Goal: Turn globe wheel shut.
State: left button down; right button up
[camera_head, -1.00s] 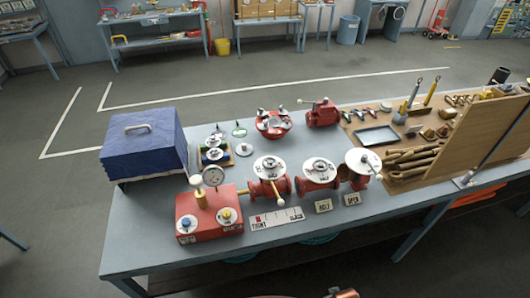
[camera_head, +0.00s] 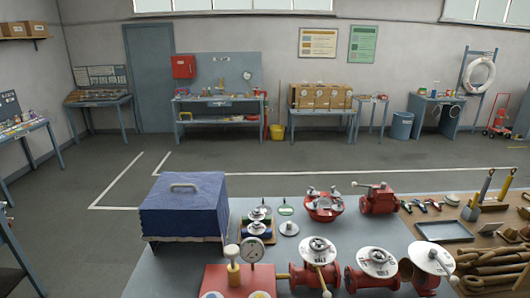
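Three red valves stand in a row on the bench, each with a white wheel: a left wheel (camera_head: 319,251), a middle wheel (camera_head: 377,262) and a right wheel (camera_head: 432,257). The wheel lettering is too small for me to tell which is the globe wheel. The left and middle wheels lie about flat; the right one looks tilted, with a pale-knobbed handle at its lower right. A red block with a pressure gauge (camera_head: 252,252) stands left of them. Neither of my grippers is in view.
A blue covered box (camera_head: 183,210) stands at the bench's left. Behind the valves are a red bowl-like fitting (camera_head: 323,206) and a red valve body (camera_head: 379,199). A wooden board with a tray (camera_head: 444,231) and tools fills the right. Open floor lies beyond the bench.

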aim_at(317, 247)
jog(key=k, duration=1.25)
jog(key=u, duration=0.15)
jog(key=i, duration=0.55)
jog(key=u, duration=0.3)
